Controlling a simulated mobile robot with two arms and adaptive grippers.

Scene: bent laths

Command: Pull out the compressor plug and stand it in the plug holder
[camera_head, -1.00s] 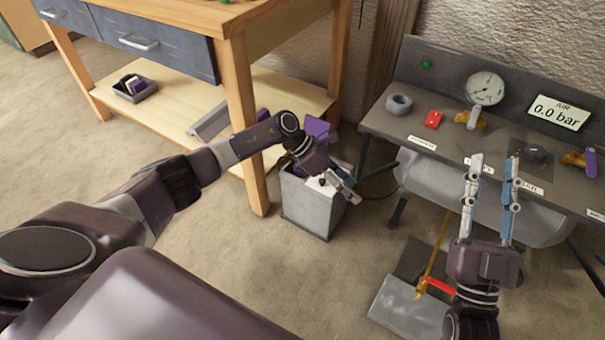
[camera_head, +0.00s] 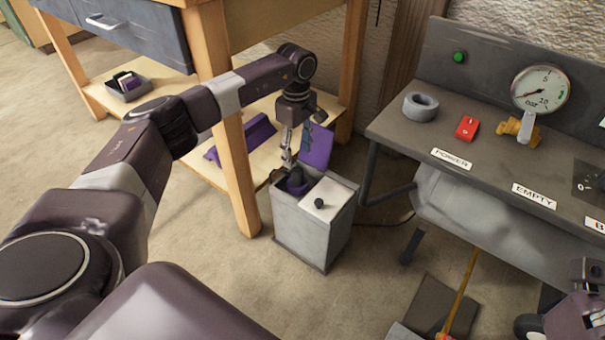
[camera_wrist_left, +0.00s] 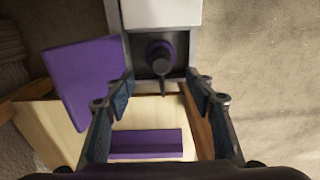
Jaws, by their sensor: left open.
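A grey box (camera_head: 305,235) stands on the floor beside the wooden table leg. In its open part sits a dark plug (camera_head: 297,178), upright in a purple socket. The left wrist view shows the plug (camera_wrist_left: 161,62) with its cable or stem pointing toward my gripper, the purple ring (camera_wrist_left: 150,47) around it. My left gripper (camera_head: 287,160) points down just above the plug, open and empty, its fingers apart on either side and not touching it. My right gripper shows only in part at the lower right corner; its fingertips are not clear. I cannot make out which thing is the plug holder.
A purple panel (camera_head: 317,146) stands up behind the box. A white top with a black knob (camera_head: 319,203) covers its right half. The wooden table leg (camera_head: 238,170) is close at left. The bench at right holds a grey ring (camera_head: 421,105), red switch (camera_head: 467,127) and gauge (camera_head: 540,88).

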